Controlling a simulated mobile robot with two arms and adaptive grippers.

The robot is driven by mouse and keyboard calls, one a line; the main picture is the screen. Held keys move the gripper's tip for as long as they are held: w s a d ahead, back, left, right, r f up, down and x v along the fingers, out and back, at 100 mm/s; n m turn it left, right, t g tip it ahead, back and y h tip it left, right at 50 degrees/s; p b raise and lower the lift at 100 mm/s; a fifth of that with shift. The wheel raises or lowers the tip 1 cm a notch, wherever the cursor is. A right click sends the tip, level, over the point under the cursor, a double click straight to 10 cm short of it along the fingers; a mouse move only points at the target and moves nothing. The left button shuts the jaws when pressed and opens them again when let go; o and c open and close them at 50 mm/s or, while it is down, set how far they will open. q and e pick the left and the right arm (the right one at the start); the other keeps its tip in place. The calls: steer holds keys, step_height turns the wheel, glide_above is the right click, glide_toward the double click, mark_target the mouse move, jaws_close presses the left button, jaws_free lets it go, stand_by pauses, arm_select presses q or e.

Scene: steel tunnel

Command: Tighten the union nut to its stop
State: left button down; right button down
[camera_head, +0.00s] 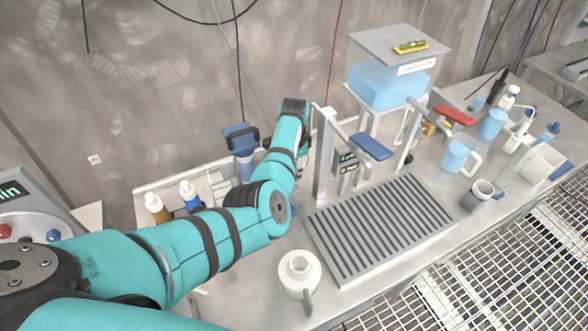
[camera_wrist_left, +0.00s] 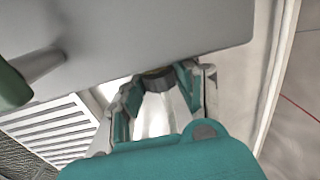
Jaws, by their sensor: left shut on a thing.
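My left arm reaches in from the left to the metal post of the dispenser stand (camera_head: 324,155) in the head view. Its gripper is mostly hidden there behind the wrist and the post. In the left wrist view my left gripper (camera_wrist_left: 162,90) is shut, with one finger on each side of a dark ring with a brownish band (camera_wrist_left: 158,79), which looks like the union nut. The ring sits just under the edge of a large grey body (camera_wrist_left: 150,40). Its threads and any gap at its stop are hidden. My right gripper is not in view.
A slatted drip tray (camera_head: 380,228) lies right of the arm. A white jug (camera_head: 299,272) stands close in front of it. Bottles (camera_head: 158,208) and a blue-topped grinder (camera_head: 243,150) stand behind the arm. A blue water tank (camera_head: 385,86) stands at the back.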

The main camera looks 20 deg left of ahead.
arm_select(q)
steer(key=c, duration=0.9)
jaws_free()
steer(key=shift+c, duration=0.2)
step_height(320, 180, up, 12)
